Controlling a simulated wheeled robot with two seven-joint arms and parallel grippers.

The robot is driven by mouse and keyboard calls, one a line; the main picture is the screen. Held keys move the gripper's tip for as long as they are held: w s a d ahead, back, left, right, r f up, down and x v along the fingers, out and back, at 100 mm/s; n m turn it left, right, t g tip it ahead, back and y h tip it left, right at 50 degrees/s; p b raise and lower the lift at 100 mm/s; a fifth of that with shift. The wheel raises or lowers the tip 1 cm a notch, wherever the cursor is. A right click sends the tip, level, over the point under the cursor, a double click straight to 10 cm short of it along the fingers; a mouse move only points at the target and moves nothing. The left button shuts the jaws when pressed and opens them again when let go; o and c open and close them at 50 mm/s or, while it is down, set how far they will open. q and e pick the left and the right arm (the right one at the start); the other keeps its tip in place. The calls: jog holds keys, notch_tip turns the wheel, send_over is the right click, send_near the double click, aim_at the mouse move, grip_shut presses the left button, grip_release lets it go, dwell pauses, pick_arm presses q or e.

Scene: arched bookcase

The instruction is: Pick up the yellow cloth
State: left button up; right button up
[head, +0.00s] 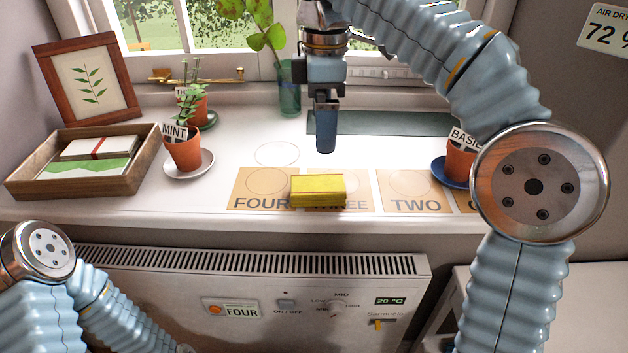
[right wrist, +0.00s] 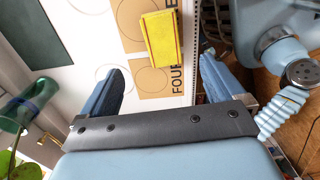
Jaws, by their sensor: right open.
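The yellow cloth (head: 318,190) lies folded on the white windowsill, across the cards marked FOUR and THREE. It also shows in the right wrist view (right wrist: 161,38), ahead of the fingers. My right gripper (head: 326,140) hangs over the sill behind the cloth, pointing down and apart from it. In the right wrist view its two blue fingers (right wrist: 158,92) are spread with nothing between them. My left arm shows at the lower left in the head view, but its gripper is not visible.
A MINT pot (head: 183,152) and a wooden tray (head: 88,175) stand left of the cards. A BASIL pot (head: 458,165) on a blue saucer stands right, partly behind my arm. A green vase (head: 289,95) is at the window. A heater (head: 260,300) is below the sill.

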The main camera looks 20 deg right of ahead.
jog(key=b, duration=0.2)
send_over(318, 184)
jog(key=f, duration=0.4)
jog(key=d+f, duration=0.1)
jog(key=f, duration=0.1)
jog(key=shift+w+f, duration=0.15)
jog(key=shift+f, duration=0.2)
jog(key=f, duration=0.2)
jog(key=f+b, duration=0.1)
jog(key=a+f, duration=0.1)
jog(key=f, duration=0.1)
jog(key=shift+f+b, duration=0.3)
jog(key=shift+b, duration=0.1)
pick_arm(q)
jog(key=f, duration=0.1)
jog(key=a+f, duration=0.1)
jog(key=f, duration=0.2)
jog(key=shift+w+a+f, duration=0.2)
jog(key=shift+w, duration=0.05)
pick_arm(e)
jog(key=shift+c, duration=0.4)
jog(key=c, duration=1)
jog(key=shift+c, duration=0.2)
